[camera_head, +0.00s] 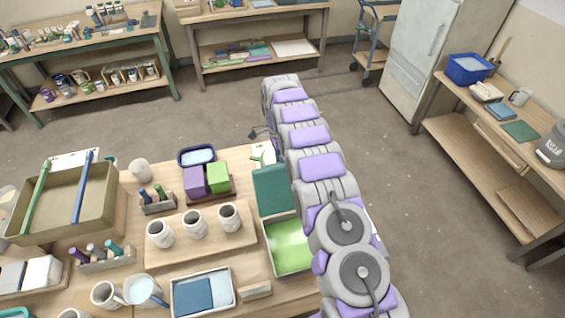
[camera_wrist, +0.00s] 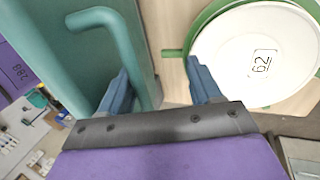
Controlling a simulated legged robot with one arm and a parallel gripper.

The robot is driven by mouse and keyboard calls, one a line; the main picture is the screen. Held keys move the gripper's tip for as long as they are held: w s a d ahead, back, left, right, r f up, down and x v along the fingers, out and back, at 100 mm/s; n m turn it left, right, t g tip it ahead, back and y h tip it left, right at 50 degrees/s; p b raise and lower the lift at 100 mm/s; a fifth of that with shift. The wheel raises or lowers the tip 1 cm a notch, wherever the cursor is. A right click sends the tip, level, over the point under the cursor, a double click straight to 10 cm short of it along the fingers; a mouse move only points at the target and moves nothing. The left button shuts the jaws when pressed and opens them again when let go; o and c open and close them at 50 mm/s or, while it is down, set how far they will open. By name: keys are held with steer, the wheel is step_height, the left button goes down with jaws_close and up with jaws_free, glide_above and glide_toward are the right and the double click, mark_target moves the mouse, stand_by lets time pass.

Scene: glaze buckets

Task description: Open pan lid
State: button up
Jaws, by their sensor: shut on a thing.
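A teal lid (camera_head: 272,188) sits at the far end of the pan (camera_head: 290,247), which holds bright green glaze; much of the pan's inside shows. The lid looks raised or tilted, but its exact angle is hard to tell. In the wrist view the lid (camera_wrist: 50,60) fills the upper left, with its bent teal tube handle (camera_wrist: 135,48) reaching between my blue fingertips. My gripper (camera_wrist: 160,82) is shut on this handle, one finger on each side. In the head view my arm runs along the table's right side and my fingers are hidden.
A round white disc (camera_wrist: 262,55) with a green rim lies beside the lid. Purple and green blocks (camera_head: 206,179), several cups (camera_head: 194,224) and a blue-lined tray (camera_head: 203,292) crowd the table left of the pan. Open floor (camera_head: 430,210) lies right of my arm.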

steer(key=shift+w+r, duration=0.2)
steer(key=shift+w, duration=0.05)
steer(key=p+v, duration=0.5)
steer(key=v, duration=0.2)
steer(key=shift+s, duration=0.1)
steer(key=shift+a, duration=0.15)
stand_by(0.6)
